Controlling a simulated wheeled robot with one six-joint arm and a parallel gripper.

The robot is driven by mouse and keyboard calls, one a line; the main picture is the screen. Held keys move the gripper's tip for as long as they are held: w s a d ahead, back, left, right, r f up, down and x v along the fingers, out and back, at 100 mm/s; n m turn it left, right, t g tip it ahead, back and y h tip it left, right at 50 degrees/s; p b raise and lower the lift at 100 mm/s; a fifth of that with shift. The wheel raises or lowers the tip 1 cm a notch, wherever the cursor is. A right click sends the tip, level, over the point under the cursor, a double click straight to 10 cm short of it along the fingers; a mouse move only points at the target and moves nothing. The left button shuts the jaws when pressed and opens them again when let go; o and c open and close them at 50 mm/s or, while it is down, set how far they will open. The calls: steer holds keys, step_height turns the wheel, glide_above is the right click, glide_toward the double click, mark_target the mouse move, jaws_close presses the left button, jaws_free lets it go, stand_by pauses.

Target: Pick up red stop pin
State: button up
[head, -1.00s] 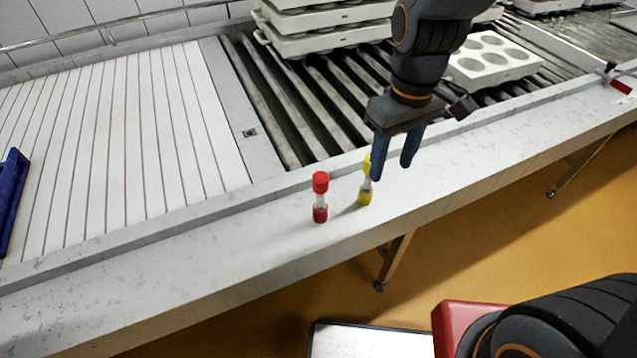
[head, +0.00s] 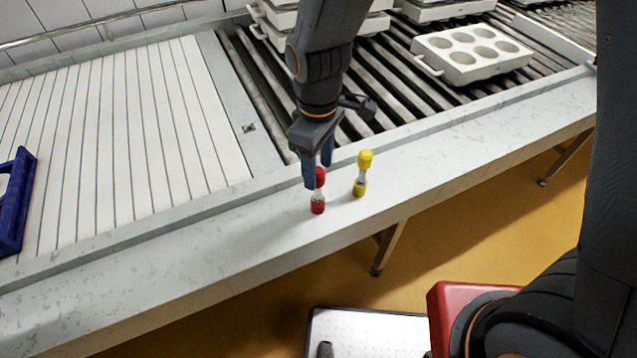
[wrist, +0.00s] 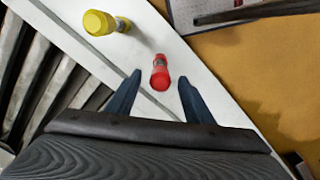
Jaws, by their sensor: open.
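The red stop pin (head: 318,206) stands upright on the pale ledge, with red ends and a clear middle. My gripper (head: 318,178) is open at its upper part, and one blue finger partly covers its top in the head view. In the wrist view the red stop pin (wrist: 160,72) shows between the two open fingertips (wrist: 160,80), with a gap to each finger. Whether the fingers touch it cannot be told. A yellow pin (head: 363,174) of the same shape stands upright just to its right; it also shows in the wrist view (wrist: 104,23).
The ledge (head: 240,230) runs along the conveyor's front, with a drop to the orange floor. Behind are rollers, a white mould with round cups (head: 473,52) and stacked moulds. A blue frame (head: 14,205) lies at the far left.

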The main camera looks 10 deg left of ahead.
mark_target(318, 191)
steer(key=shift+f, duration=1.1)
steer(key=shift+c, duration=0.2)
jaws_close()
